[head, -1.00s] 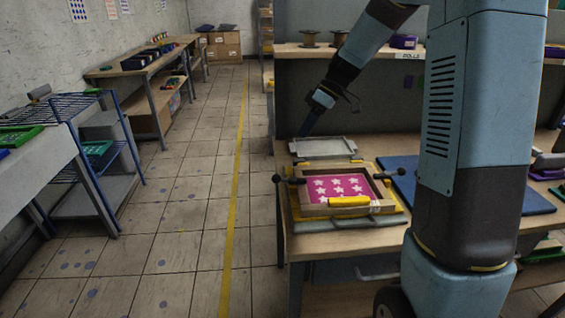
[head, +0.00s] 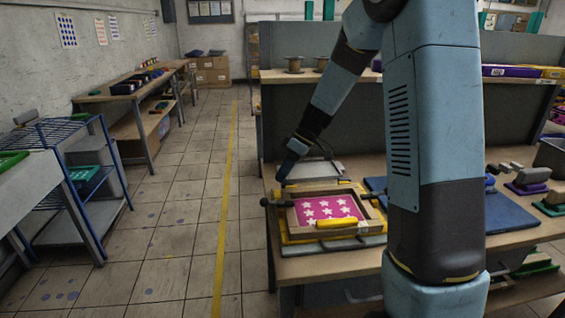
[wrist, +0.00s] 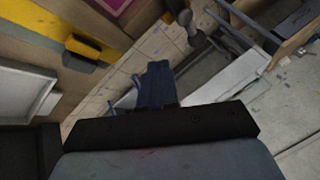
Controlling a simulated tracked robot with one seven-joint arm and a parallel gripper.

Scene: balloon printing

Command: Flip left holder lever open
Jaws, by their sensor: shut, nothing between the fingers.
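The left holder lever (head: 265,202) is a black rod with a round knob, sticking out leftward from the wooden frame. The frame (head: 297,222) holds a magenta print sheet with white stars (head: 326,208) and lies on a yellow base (head: 286,235). My gripper (head: 282,179) points down just behind and above the left lever, near the table's left edge. Contact with the lever cannot be made out. In the wrist view the blue fingers (wrist: 155,84) are together and empty. A dark rounded knob (wrist: 190,20) shows beyond them.
A grey tray or plate (head: 318,169) lies behind the frame. A blue mat (head: 508,212) is at right. The floor left of the table is open.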

